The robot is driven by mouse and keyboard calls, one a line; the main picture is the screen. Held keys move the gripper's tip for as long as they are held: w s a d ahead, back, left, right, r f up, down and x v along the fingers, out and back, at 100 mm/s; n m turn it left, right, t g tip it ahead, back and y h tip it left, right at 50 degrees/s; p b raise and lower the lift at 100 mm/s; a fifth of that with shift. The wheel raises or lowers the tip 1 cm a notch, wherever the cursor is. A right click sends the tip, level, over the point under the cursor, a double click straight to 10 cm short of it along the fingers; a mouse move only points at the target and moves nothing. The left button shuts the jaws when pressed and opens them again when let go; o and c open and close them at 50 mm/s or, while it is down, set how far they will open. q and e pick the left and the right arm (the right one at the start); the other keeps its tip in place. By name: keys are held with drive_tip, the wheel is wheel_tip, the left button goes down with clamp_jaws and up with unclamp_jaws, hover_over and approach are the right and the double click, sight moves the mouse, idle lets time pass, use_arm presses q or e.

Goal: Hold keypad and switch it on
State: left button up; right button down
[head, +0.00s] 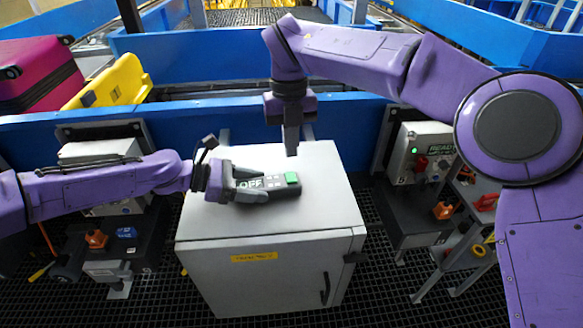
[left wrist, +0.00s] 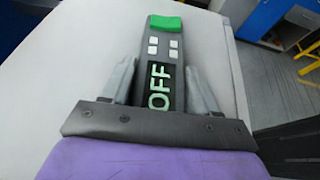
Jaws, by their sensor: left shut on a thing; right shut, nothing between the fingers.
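The keypad (head: 281,185) is a dark grey bar lying on the top of the grey cabinet. It has a green button (head: 292,178) at its far end, several small light keys, and a display reading OFF. It also shows in the left wrist view (left wrist: 161,52), with the green button (left wrist: 165,23) at the top and OFF between the fingers. My left gripper (head: 262,190) is shut on the keypad's near end, one finger on each side. My right gripper (head: 291,150) is shut and empty, pointing down, above and just behind the green button, apart from it.
The cabinet (head: 210,215) has free room on its top around the keypad. Blue conveyor walls (head: 345,125) run behind it. A pink suitcase (head: 35,75) and a yellow case (head: 112,85) lie at left. A control box with a READY sign (head: 425,145) stands at right.

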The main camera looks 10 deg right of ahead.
sight(292, 177)
drive_tip(key=f, duration=0.6)
drive_tip(key=shift+s+f, duration=0.15)
drive_tip(key=shift+s, duration=0.2)
drive_tip(key=shift+s+d+f, duration=0.2)
drive_tip(key=shift+s+f, duration=0.25)
drive_tip(key=shift+f, duration=0.15)
drive_tip(key=shift+w+f, duration=0.1)
drive_tip(key=shift+w+r, duration=0.25)
drive_tip(key=shift+w, duration=0.45)
drive_tip(key=shift+t, duration=0.3)
wheel_tip(292, 177, up, 15)
drive_tip(key=shift+w+a+f, duration=0.15)
drive_tip(key=shift+w+a, duration=0.05)
drive_tip(key=shift+w, duration=0.2)
